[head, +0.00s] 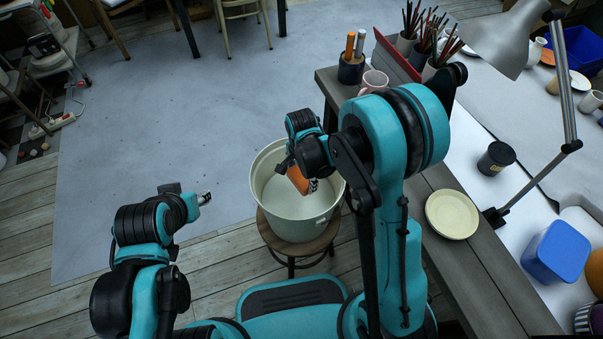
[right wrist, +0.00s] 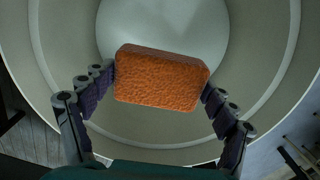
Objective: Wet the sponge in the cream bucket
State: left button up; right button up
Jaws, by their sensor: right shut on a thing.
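The cream bucket (head: 278,218) stands on a round wooden stool (head: 296,246) in the middle of the head view. The orange sponge (head: 298,181) is over the bucket's opening, within its rim as seen from above. My right gripper (right wrist: 160,90) is shut on the sponge (right wrist: 160,80), one finger at each short end. In the right wrist view the bucket's inner wall (right wrist: 60,50) surrounds the sponge. I cannot tell whether the sponge touches water. My left gripper (head: 207,198) is at the left, away from the bucket and empty; its jaws are too small to judge.
A grey table edge (head: 455,235) runs along the right, with a cream plate (head: 452,214), a black cup (head: 496,158), a blue container (head: 556,252) and a lamp (head: 510,35). A mug (head: 373,81) stands at its far end. Floor left of the bucket is clear.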

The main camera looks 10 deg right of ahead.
notch_tip(320, 180, down, 12)
dwell(0.9)
jog(key=shift+r, duration=0.25)
jog(key=shift+r+p, duration=6.55)
jog(key=shift+r, duration=4.1)
jog(key=shift+r, duration=0.1)
notch_tip(320, 180, up, 4)
jog(key=shift+f+p, duration=0.1)
jog(key=shift+p, duration=1.1)
